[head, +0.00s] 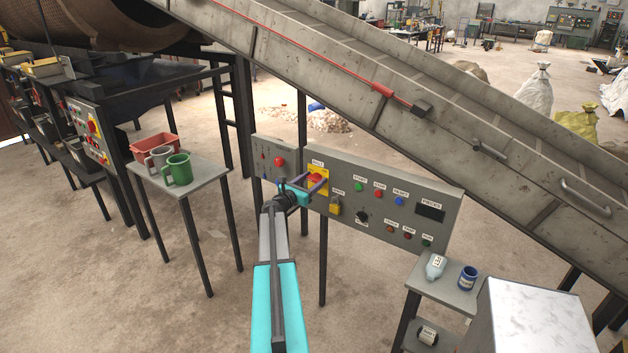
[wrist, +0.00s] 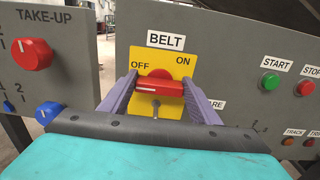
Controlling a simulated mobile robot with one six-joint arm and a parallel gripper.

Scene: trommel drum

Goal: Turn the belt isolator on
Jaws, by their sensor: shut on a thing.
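The belt isolator is a red rotary handle (wrist: 160,86) on a yellow plate (wrist: 144,64) under a BELT label, with OFF at upper left and ON at upper right. The handle lies about level, and its white line is toward the left, the OFF side. In the head view the yellow plate (head: 318,171) is on the left part of the grey control panel (head: 447,199). My gripper (wrist: 160,93) has one purple finger at each end of the handle and is shut on it. My gripper (head: 308,186) partly hides the isolator in the head view.
A red TAKE-UP knob (wrist: 32,54) and a blue knob (wrist: 47,112) sit left of the isolator. A green START button (wrist: 270,81) is to the right. The conveyor (head: 330,70) slopes above the panel.

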